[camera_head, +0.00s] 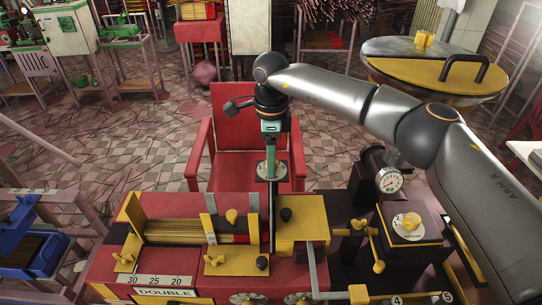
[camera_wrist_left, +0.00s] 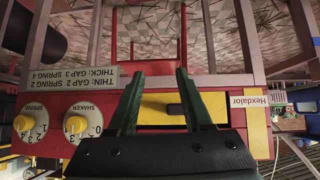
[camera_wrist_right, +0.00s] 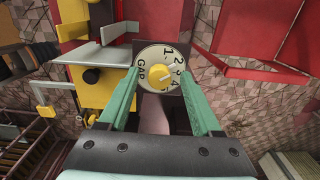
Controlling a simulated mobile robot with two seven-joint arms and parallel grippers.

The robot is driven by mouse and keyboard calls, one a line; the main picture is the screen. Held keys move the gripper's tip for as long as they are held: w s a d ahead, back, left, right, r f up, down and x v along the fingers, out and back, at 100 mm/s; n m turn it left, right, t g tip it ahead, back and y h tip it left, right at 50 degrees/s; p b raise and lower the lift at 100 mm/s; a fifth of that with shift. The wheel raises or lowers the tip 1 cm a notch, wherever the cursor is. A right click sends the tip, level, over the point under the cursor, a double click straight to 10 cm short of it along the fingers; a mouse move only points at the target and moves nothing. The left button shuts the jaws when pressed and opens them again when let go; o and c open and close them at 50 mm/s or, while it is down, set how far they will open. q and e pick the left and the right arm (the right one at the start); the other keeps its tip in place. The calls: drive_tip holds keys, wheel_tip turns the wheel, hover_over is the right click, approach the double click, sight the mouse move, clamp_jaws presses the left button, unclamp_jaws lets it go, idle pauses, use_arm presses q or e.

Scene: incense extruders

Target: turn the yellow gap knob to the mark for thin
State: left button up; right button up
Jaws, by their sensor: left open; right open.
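The yellow gap knob (camera_wrist_right: 161,75) sits on a round pale dial marked GAP (camera_wrist_right: 146,56), with the numbers 1 to 4 around its right side. I cannot tell the knob's exact setting. A label (camera_wrist_left: 97,72), upside down in the left wrist view, reads thin: gap 2, spring 2. My left gripper (camera_wrist_left: 158,85) is open and empty.
The spring knob (camera_wrist_left: 28,123) and shaker knob (camera_wrist_left: 76,125) sit beside the label. A red chair (camera_head: 238,125) stands behind the machine.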

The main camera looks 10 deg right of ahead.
wheel_tip(320, 180, up, 12)
drive_tip(key=shift+r+b, duration=0.25)
drive_tip(key=shift+b, duration=0.1)
idle(0.5)
